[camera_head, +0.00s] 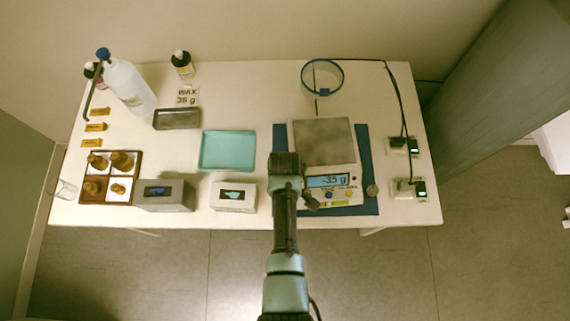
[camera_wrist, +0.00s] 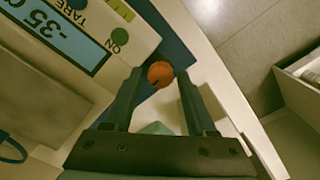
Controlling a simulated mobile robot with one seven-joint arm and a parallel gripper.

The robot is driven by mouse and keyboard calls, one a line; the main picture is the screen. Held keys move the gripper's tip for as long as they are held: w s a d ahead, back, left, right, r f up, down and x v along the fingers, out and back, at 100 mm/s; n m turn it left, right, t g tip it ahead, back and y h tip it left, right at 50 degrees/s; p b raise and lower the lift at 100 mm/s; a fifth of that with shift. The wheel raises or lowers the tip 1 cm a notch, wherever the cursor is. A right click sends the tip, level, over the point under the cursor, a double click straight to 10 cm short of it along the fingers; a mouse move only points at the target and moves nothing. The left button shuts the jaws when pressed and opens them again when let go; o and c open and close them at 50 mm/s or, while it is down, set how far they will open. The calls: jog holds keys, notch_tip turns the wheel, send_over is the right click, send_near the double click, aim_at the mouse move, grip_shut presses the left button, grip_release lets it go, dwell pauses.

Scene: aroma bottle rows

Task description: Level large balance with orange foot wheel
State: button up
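The orange foot wheel (camera_wrist: 160,74) is beside that corner, between the tips of my gripper (camera_wrist: 160,80). The fingers are apart, with a narrow gap seen on each side of the wheel; contact is not clear. In the head view my arm hides the balance's front left corner and the wheel.
Black adapters with cables (camera_head: 404,146) lie at the right.

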jog(key=shift+o, duration=0.5)
notch_tip(320, 180, up, 13)
dwell(0.3)
dwell(0.5)
